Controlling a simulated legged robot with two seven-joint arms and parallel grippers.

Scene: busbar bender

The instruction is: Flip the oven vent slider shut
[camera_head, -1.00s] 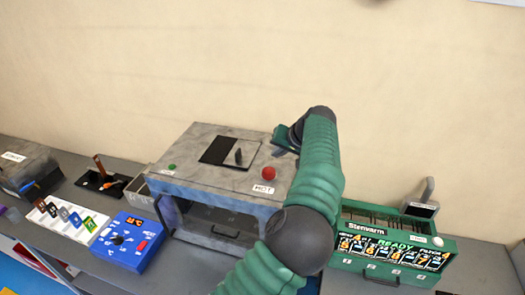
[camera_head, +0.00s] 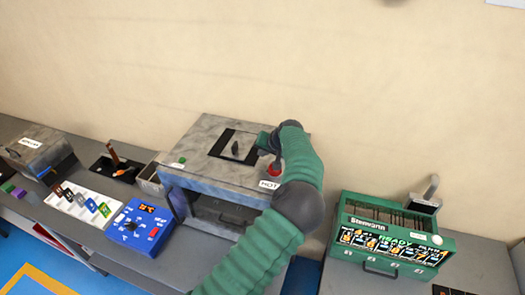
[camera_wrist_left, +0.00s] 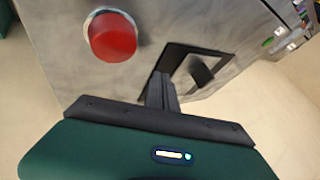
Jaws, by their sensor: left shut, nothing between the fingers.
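The oven (camera_head: 222,186) is a grey box at the middle of the bench. In its top is a black vent recess (camera_head: 222,141) with a grey slider plate and an upright dark handle (camera_head: 236,147). My left gripper (camera_head: 258,143) is shut and empty, low over the top at the recess's right side, by the red button (camera_head: 274,166). In the left wrist view its shut fingers (camera_wrist_left: 160,86) point toward the recess, and the handle (camera_wrist_left: 201,72) stands past them, apparently apart. Dark recess shows on the finger side of the plate. My right gripper is not in view.
A green Stenvarm machine (camera_head: 387,240) stands to the right. A blue control box (camera_head: 138,226) and a white tray of coloured pieces (camera_head: 85,207) stand to the left. The red button (camera_wrist_left: 112,36) lies close beside my gripper. The wall is behind the bench.

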